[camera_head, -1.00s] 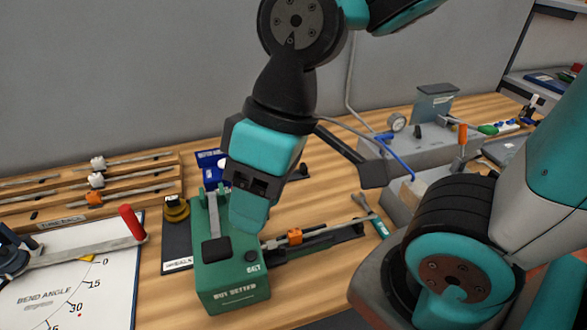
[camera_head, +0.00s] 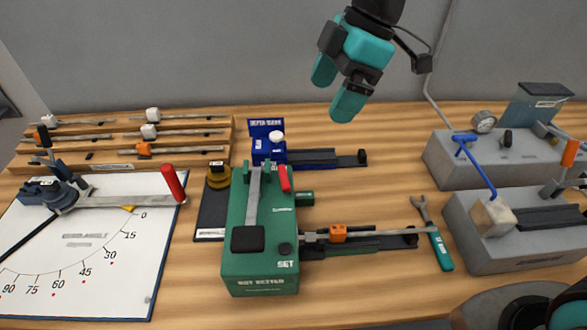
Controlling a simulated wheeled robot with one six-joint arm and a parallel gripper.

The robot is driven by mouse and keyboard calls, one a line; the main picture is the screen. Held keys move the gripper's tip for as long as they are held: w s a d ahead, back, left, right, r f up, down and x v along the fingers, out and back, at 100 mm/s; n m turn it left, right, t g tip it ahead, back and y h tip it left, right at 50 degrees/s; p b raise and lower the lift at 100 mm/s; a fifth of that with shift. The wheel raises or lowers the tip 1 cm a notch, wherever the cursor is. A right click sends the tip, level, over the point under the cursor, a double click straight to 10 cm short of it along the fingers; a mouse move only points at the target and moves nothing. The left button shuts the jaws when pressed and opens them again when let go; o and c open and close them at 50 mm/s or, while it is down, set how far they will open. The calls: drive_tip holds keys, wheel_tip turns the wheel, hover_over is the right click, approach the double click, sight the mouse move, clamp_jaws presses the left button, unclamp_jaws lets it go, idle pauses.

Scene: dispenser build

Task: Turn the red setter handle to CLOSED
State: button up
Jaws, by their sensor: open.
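The green setter box (camera_head: 262,268) stands on the table in the middle of the head view, with a grey lever (camera_head: 254,195) and black pad on top. The short red setter handle (camera_head: 285,178) is at the far right of its top, leaning slightly back. The small white lettering near it is too small to read, so I cannot tell its setting. My gripper (camera_head: 334,92) is open and empty, high up and, in the picture, above and right of the handle, clear of it. A rod with an orange block (camera_head: 337,234) extends from the setter's right side.
A bend-angle board (camera_head: 90,250) with another red-handled lever (camera_head: 173,184) lies at left. A blue device (camera_head: 268,150) stands behind the setter. A wrench (camera_head: 435,235) lies right of it. Grey fixtures (camera_head: 500,160) stand at right.

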sight(284, 181)
drive_tip(key=p+x, duration=0.2)
drive_tip(key=x, duration=1.5)
drive_tip(key=shift+p, duration=0.35)
